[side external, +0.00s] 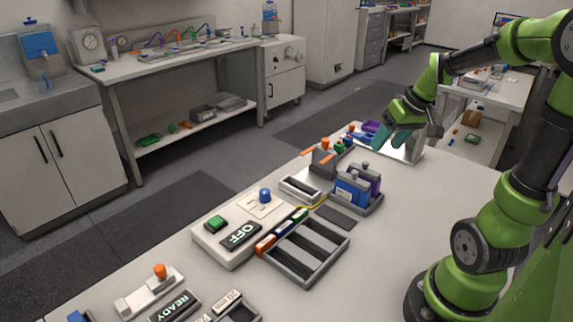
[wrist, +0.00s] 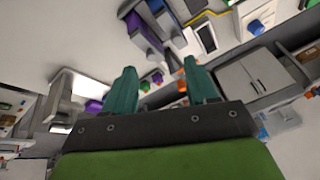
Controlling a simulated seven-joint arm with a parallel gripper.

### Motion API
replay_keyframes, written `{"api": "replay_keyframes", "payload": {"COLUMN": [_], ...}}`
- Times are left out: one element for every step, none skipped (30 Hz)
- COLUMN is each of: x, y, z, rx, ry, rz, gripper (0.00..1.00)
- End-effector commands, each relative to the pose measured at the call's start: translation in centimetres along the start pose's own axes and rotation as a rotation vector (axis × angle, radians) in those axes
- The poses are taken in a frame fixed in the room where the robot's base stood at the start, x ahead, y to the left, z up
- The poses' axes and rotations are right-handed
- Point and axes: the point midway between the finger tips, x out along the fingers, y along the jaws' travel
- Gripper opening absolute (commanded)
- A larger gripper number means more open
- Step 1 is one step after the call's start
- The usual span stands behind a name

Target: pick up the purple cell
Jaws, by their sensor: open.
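A purple cell (side external: 371,177) stands upright beside a blue cell (side external: 350,188) in a grey holder (side external: 374,207) on the table. In the wrist view, a long purple block (wrist: 142,33) that looks like this cell is at the top, beyond the fingers. My gripper (side external: 390,140) is above the table, behind and right of the holder, clear of the cell. Its teal fingers (wrist: 162,72) are apart, with nothing held between them. Another purple object (side external: 371,127) lies behind, near the table's far edge; I cannot tell exactly what it is.
A grey fixture with an orange knob (side external: 323,160) stands left of the holder. A slotted grey tray (side external: 310,272) and an OFF panel (side external: 240,235) are in front. Small coloured parts crowd the far edge. The table right of the holder is clear.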

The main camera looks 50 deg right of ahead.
Motion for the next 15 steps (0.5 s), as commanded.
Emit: {"api": "replay_keyframes", "payload": {"x": [0.3, 0.4, 0.5, 0.5, 0.4, 0.2, 0.1, 0.1, 0.1, 0.2, 0.4, 0.7, 1.1, 1.5, 2.3], "y": [1.8, 2.5, 3.0, 3.2, 3.1, 3.0, 3.0, 3.0, 2.9, 2.9, 2.9, 2.9, 2.9, 2.9, 2.9], "z": [-0.4, -0.6, -0.9, -1.1, -1.4, -1.6, -1.7, -1.8, -1.7, -1.7, -1.7, -1.6, -1.6, -1.6, -1.6], "rx": [-0.052, -0.097, -0.160, -0.207, -0.257, -0.312, -0.346, -0.374, -0.403, -0.418, -0.430, -0.438, -0.441, -0.443, -0.442], "ry": [-0.010, -0.012, -0.012, -0.010, -0.005, 0.001, 0.004, 0.005, 0.004, 0.004, 0.003, 0.001, 0.001, 0.001, -0.001], "rz": [0.003, 0.002, 0.000, -0.002, -0.005, -0.006, -0.007, -0.008, -0.010, -0.011, -0.011, -0.012, -0.013, -0.013, -0.014], "gripper": [0.57, 0.57, 0.57, 0.57, 0.57, 0.57, 0.57, 0.57, 0.57, 0.57, 0.57, 0.57, 0.57, 0.57, 0.57]}}
